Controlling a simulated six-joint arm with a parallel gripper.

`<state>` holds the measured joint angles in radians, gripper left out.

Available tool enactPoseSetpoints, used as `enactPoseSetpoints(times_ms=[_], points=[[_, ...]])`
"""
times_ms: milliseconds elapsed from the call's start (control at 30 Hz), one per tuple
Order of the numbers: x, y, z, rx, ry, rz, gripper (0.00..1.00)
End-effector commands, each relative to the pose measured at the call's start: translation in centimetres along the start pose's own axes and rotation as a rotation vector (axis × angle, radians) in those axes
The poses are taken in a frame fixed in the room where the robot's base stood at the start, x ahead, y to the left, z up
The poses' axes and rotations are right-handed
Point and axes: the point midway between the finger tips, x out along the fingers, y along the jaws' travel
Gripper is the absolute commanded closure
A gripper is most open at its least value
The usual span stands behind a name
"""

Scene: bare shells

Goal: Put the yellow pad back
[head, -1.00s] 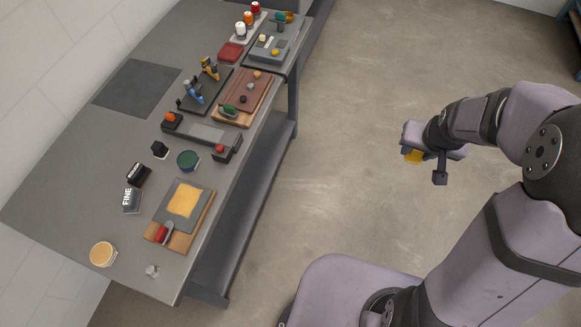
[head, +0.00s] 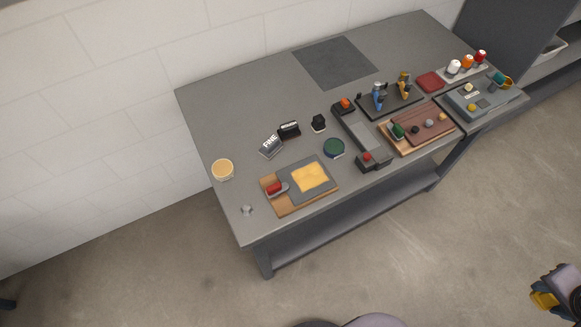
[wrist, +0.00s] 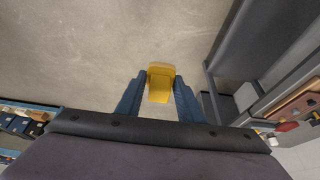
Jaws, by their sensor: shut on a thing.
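My gripper (wrist: 160,95) is shut on the yellow pad (wrist: 160,82), which sits between its two blue fingers in the wrist view. In the head view the pad (head: 543,300) and part of my gripper show at the lower right edge, over open floor and away from the workbench (head: 240,110). The rest of my gripper is cut off by the frame there.
The bench holds a wooden board with a yellow sheet (head: 310,177), a red-handled tool (head: 276,188), a dark green round lid (head: 334,148), a tool stand (head: 390,100), a brown board (head: 420,128) and a grey tray (head: 478,101). A dark grey mat (head: 336,62) at the back is bare.

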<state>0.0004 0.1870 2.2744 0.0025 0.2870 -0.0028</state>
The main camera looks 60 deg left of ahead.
Motion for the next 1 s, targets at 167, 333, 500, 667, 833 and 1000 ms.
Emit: enactPoseSetpoints(times_ms=[167, 333, 500, 667, 833, 1000], points=[[0.3, -1.1, -0.7, -0.026, 0.001, -0.011, 0.84], [1.0, -4.8, -2.6, -0.103, 0.002, -0.043, 0.84], [1.8, -11.4, -4.9, -0.230, 0.002, -0.095, 0.84], [2.2, -19.2, -6.0, -0.365, 0.001, -0.151, 0.84], [2.0, -27.6, -5.6, -0.502, 0.001, -0.208, 0.84], [1.3, -35.7, -3.8, -0.633, 0.002, -0.263, 0.84]])
